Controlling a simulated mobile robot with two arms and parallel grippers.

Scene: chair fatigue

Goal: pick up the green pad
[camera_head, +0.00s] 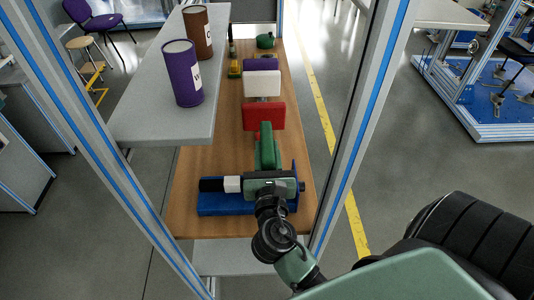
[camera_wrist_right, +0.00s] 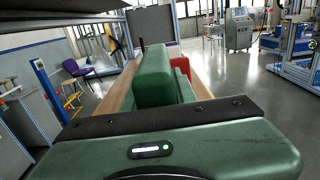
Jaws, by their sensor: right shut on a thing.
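The green pad (camera_head: 267,146) stands upright over the near part of the wooden table, in front of a red pad. My right gripper (camera_head: 268,172) is at its near end, shut on it. In the right wrist view the green pad (camera_wrist_right: 153,76) rises just beyond my gripper's dark front edge; the fingertips are hidden there. A blue pad (camera_head: 226,209) lies below and around my gripper at the table's near end. I cannot tell whether the green pad touches the table. My left gripper is not in view.
The red pad (camera_head: 263,117), a white block (camera_head: 262,84) and a purple pad (camera_head: 261,64) stand behind in a row. A grey shelf (camera_head: 150,119) with purple (camera_head: 182,75) and brown (camera_head: 198,32) canisters overhangs the left. Frame posts flank the table (camera_head: 188,214).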

